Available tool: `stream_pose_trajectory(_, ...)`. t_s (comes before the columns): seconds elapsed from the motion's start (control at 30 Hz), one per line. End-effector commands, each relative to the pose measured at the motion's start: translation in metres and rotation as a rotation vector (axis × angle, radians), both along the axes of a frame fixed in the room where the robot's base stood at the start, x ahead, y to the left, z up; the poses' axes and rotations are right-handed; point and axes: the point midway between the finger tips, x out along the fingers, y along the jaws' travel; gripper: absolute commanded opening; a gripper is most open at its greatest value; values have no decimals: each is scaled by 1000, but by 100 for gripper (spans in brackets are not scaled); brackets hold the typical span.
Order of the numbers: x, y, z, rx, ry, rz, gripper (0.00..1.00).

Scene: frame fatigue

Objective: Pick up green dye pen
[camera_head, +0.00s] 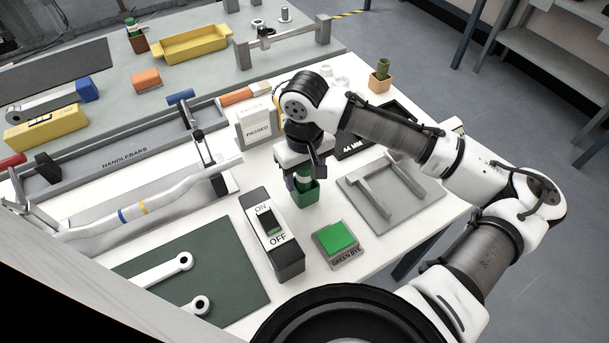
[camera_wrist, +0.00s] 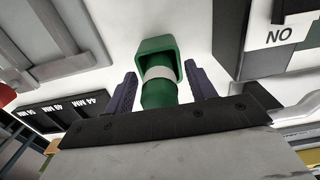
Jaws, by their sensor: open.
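The green dye pen, green with a white band, stands in a small green square holder (camera_head: 307,195) on the white table. In the wrist view the pen (camera_wrist: 158,93) shows between my finger pads, with its far end inside the green holder (camera_wrist: 142,47). My gripper (camera_head: 303,176) is directly above the holder, pointing down. In the wrist view my gripper (camera_wrist: 160,75) is open, with one dark finger on each side of the pen and gaps visible. In the head view the gripper hides much of the pen.
An ON/OFF switch box (camera_head: 289,262) and a green pad marked GREEN DYE (camera_head: 337,238) stand in front of the holder. A grey fixture plate (camera_head: 410,212) lies to the right. A PASSED stand (camera_head: 243,136) is behind left. A long bent tube (camera_head: 105,225) lies left.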

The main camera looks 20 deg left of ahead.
Motion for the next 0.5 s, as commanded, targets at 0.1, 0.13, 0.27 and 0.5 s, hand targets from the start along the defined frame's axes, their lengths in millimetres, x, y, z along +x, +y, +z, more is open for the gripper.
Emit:
stream_pose_trajectory(0.1, 0, 0, 0, 0, 0, 0, 55)
stream_pose_trajectory(0.13, 0, 0, 0, 0, 0, 0, 55)
stream_pose_trajectory(0.27, 0, 0, 0, 0, 0, 0, 38)
stream_pose_trajectory(0.5, 0, 0, 0, 0, 0, 0, 7)
